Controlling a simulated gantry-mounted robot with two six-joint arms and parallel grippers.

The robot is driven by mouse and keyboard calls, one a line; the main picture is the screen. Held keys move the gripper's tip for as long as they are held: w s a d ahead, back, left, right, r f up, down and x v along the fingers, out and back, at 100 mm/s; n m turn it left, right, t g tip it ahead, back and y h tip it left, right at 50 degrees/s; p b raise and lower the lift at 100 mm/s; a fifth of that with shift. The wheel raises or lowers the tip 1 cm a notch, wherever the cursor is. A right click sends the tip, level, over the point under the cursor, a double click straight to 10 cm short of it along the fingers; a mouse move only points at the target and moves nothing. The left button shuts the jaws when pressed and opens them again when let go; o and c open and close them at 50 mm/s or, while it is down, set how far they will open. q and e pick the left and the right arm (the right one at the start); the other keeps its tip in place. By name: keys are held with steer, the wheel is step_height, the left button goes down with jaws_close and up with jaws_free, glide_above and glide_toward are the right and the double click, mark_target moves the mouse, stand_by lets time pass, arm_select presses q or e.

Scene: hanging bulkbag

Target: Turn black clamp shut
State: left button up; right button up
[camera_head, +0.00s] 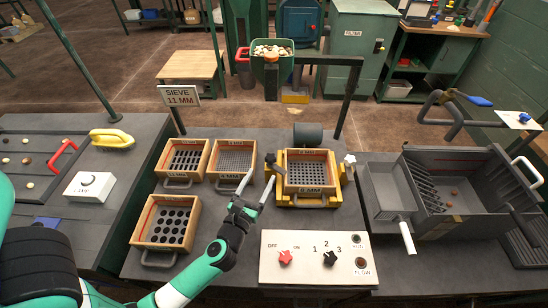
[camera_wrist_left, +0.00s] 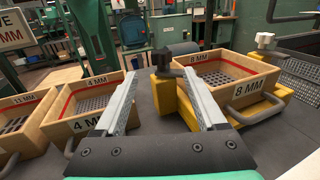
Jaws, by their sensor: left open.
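The black clamp (camera_wrist_left: 162,60) is a dark star-shaped knob on the left side of a yellow frame (camera_wrist_left: 170,84). It also shows in the head view (camera_head: 270,158) at the frame's upper left corner. The frame holds a wooden 8 MM sieve box (camera_head: 307,172). A white clamp knob (camera_head: 349,159) stands on the frame's right side and shows in the left wrist view (camera_wrist_left: 265,40). My left gripper (camera_head: 257,182) is open and empty, left of the frame. In the left wrist view the knob lies beyond the gap between its fingers (camera_wrist_left: 160,78). My right gripper is not in view.
Wooden sieve boxes stand left of the frame, including a 4 MM box (camera_wrist_left: 92,105). A white panel (camera_head: 318,258) with red and black knobs lies in front. A green hopper (camera_head: 272,66) of pieces stands behind. A grey metal bin (camera_head: 450,190) is at right.

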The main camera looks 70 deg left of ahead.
mark_target(273, 155)
arm_select(q)
steer(key=x, duration=1.1)
steer(key=shift+w+a+r, duration=0.1)
steer(key=shift+w+a, duration=0.1)
steer(key=shift+w, duration=0.15)
steer(key=shift+b, duration=0.3)
jaws_close()
